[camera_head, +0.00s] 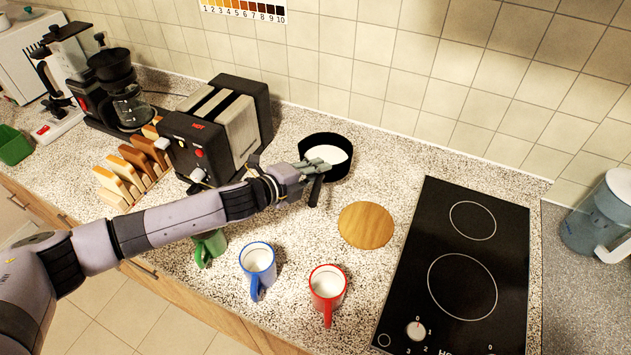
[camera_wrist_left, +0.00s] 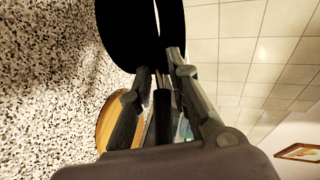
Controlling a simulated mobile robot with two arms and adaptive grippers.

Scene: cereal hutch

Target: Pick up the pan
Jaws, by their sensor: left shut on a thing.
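The pan (camera_head: 338,171) is black and round with a white inside. In the head view it is at the back of the counter, right of the toaster. Its dark handle (camera_head: 315,190) points toward the front. My left gripper (camera_head: 317,168) reaches in from the left and is shut on the handle close to the pan body. In the left wrist view the black pan (camera_wrist_left: 125,30) is just beyond the fingertips, and my left gripper (camera_wrist_left: 159,72) has the handle between its fingers. I cannot tell whether the pan touches the counter. My right gripper is not in view.
A round wooden board (camera_head: 366,225) lies in front of the pan, left of the black cooktop (camera_head: 455,270). Green (camera_head: 208,246), blue (camera_head: 258,262) and red (camera_head: 328,288) mugs stand along the front. The toaster (camera_head: 215,130) and toast rack (camera_head: 130,175) are left; tiled wall behind.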

